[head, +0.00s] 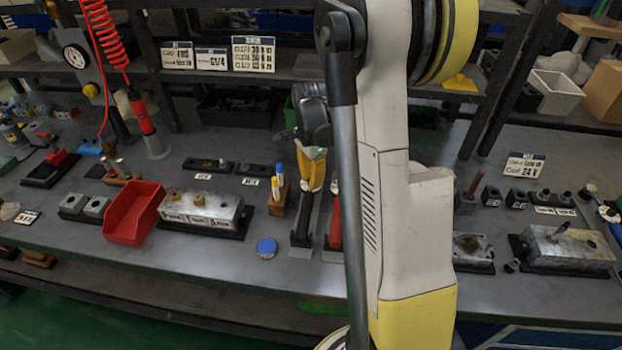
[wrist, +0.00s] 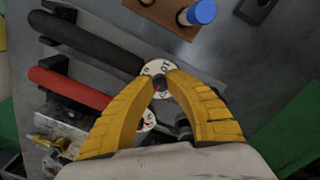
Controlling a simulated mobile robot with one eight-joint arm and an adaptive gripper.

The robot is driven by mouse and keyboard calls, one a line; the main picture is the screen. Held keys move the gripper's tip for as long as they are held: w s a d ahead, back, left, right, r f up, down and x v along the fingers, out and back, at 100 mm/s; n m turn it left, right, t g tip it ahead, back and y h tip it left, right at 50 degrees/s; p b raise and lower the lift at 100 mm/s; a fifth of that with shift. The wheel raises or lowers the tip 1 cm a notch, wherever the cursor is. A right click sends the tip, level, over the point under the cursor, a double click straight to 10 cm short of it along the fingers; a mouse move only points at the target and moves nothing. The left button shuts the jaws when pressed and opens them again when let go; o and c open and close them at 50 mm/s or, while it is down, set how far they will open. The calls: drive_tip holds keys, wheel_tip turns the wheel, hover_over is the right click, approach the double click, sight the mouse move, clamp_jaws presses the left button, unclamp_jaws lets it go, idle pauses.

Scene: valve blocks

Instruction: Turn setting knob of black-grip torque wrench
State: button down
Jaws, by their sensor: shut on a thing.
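The black-grip torque wrench (wrist: 90,42) runs from upper left to the middle in the wrist view. Its setting knob (wrist: 157,68), with a white marked face, sits at its right end. My gripper (wrist: 160,82) has its yellow fingertips shut on this knob; they hide part of it. In the head view my gripper (head: 313,182) is above the black grip (head: 302,226). A red-grip torque wrench (wrist: 72,88) lies beside it, with its own white dial (wrist: 146,120) between my fingers. In the head view its red grip (head: 335,222) is partly behind my arm.
A wooden pen holder (head: 278,199) with blue- and yellow-capped pens stands just left of the wrenches; a blue cap (wrist: 201,12) shows close to the knob.

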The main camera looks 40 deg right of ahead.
drive_tip(key=n, duration=0.4)
drive_tip(key=shift+n, duration=0.4)
drive_tip(key=n, duration=0.5)
drive_tip(key=shift+p, duration=0.3)
drive_tip(key=n, duration=0.4)
drive_tip(key=shift+n, duration=2.6)
drive_tip(key=c, duration=1.6)
unclamp_jaws()
